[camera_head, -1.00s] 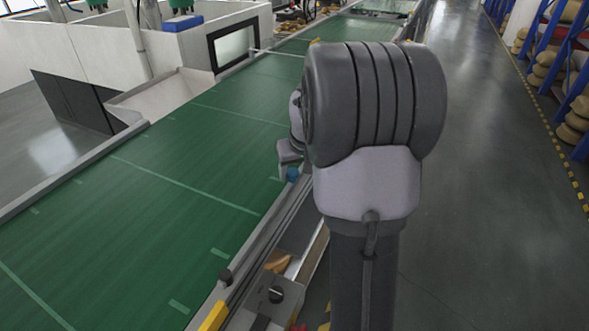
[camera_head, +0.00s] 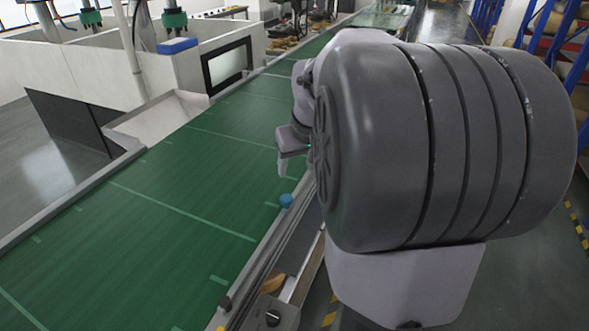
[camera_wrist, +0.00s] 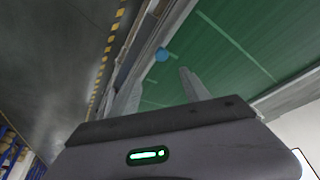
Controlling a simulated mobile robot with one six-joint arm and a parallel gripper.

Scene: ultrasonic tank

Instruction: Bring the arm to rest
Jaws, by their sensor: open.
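My arm fills the right half of the head view, with its large grey joint in front. My gripper (camera_head: 284,170) hangs past the left side of that joint, over the near edge of the green conveyor (camera_head: 130,230). In the wrist view my gripper (camera_wrist: 158,88) shows two fingers spread apart with nothing between them. A small blue ball-like thing (camera_head: 286,200) sits at the belt's edge rail, below the fingertips in the head view. It also shows beyond the fingers in the wrist view (camera_wrist: 162,54), apart from them. Part of the gripper is hidden behind the arm in the head view.
A white tank housing (camera_head: 120,65) with a dark window stands beyond the belt. Blue shelving (camera_head: 555,30) stands at the far right. Grey floor with a yellow-black line runs along the right.

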